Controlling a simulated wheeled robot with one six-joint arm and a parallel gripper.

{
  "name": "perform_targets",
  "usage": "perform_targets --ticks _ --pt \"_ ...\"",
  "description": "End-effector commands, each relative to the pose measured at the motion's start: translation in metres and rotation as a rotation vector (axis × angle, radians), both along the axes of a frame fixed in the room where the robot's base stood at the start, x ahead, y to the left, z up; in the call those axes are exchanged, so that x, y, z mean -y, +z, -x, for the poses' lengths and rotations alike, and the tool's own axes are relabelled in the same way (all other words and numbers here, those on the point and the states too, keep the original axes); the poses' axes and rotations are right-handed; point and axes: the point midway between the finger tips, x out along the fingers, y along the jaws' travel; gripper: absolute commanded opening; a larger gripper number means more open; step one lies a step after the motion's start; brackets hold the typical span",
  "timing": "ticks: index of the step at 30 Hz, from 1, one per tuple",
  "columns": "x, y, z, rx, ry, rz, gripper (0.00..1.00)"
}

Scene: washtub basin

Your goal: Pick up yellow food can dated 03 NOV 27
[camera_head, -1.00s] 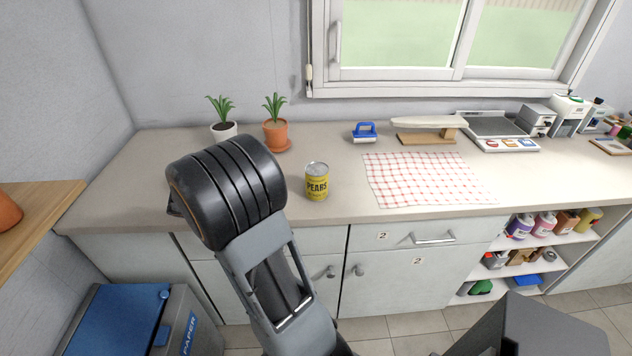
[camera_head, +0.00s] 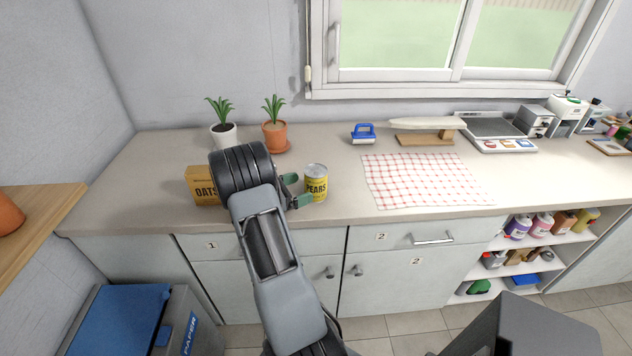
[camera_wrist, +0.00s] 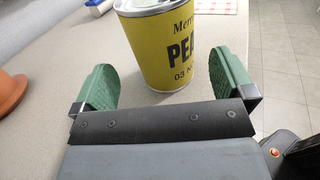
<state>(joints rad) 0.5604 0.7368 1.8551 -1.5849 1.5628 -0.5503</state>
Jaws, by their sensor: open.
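The yellow can (camera_head: 317,188) stands upright on the counter, labelled PEARS, with a grey metal lid. In the wrist view my gripper (camera_wrist: 165,85) has one green finger on each side of the can, with the can's lower part between or just beyond the tips. I see gaps on both sides.
A brown OATS box (camera_head: 201,187) stands left of my arm. Two potted plants (camera_head: 275,133) stand behind. A blue-handled brush (camera_head: 363,133) and a checked cloth (camera_head: 425,180) lie to the right. The counter's front edge is close to the can.

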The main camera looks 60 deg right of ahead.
Motion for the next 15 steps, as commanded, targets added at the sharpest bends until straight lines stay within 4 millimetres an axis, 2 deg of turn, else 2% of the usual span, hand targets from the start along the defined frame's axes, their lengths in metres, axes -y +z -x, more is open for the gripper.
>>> perform_targets --ticks 7,15 --pt "0.012 0.001 0.008 -0.001 -0.002 -0.001 1.00" --pt "0.042 0.002 0.028 0.001 -0.003 -0.001 1.00"
